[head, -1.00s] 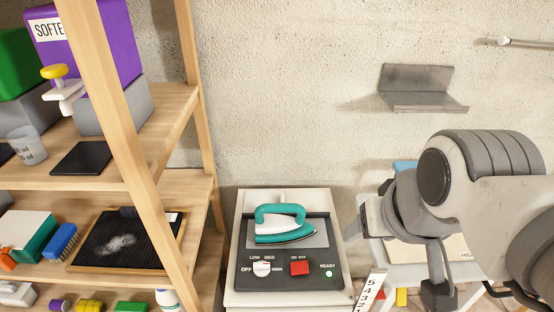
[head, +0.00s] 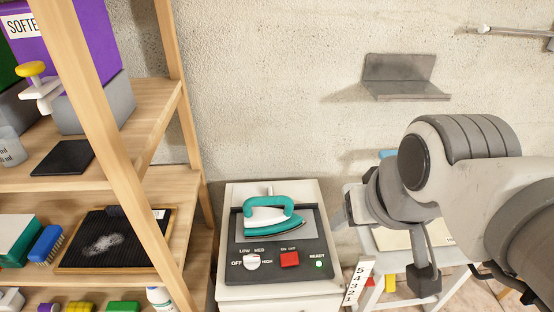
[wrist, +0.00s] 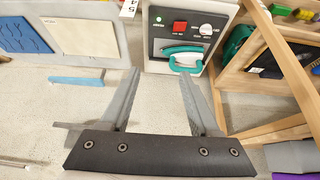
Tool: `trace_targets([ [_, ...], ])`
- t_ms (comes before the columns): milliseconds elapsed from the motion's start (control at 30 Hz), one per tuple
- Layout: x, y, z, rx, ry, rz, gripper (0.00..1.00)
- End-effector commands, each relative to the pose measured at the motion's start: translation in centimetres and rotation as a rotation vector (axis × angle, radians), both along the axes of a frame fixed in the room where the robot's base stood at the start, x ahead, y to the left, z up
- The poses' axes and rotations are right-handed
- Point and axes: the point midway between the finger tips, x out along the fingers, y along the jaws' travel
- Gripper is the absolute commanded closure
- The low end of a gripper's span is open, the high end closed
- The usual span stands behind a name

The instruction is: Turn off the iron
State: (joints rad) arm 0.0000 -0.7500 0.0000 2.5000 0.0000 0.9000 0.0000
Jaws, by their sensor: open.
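The iron (head: 270,217) is teal and white and lies on a grey plate on a pale cabinet's black panel (head: 240,280). The panel has a white round knob (head: 252,262) marked OFF, LOW, MED, HIGH, a red ON/OFF switch (head: 289,259) and a lit green READY light (head: 319,264). My gripper (head: 346,208) is right of the cabinet, apart from the iron. In the wrist view my gripper (wrist: 160,80) is open and empty, with the iron (wrist: 184,58), red switch (wrist: 180,27) and knob (wrist: 205,29) beyond its fingertips. The knob's exact setting is unclear.
A wooden shelf unit (head: 150,150) with several goods stands left of the cabinet. A grey wall bracket (head: 405,85) is above right. A white numbered strip (head: 357,281) and a pale table lie at the cabinet's right. The space above the panel is clear.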

Motion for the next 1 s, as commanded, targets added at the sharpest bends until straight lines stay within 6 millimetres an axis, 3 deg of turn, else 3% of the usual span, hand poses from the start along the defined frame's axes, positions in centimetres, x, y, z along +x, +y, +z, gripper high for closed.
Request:
trace_targets([
  [33,0.0,0.0,0.0,0.0,0.0,0.0,0.48],
  [333,1.9,0.4,-1.1,-0.01,0.065,-0.005,1.0],
  [667,6.5,1.8,-4.3,-0.045,0.199,-0.02,1.0],
  [1000,11.0,4.0,-9.2,-0.095,0.327,-0.03,1.0],
])
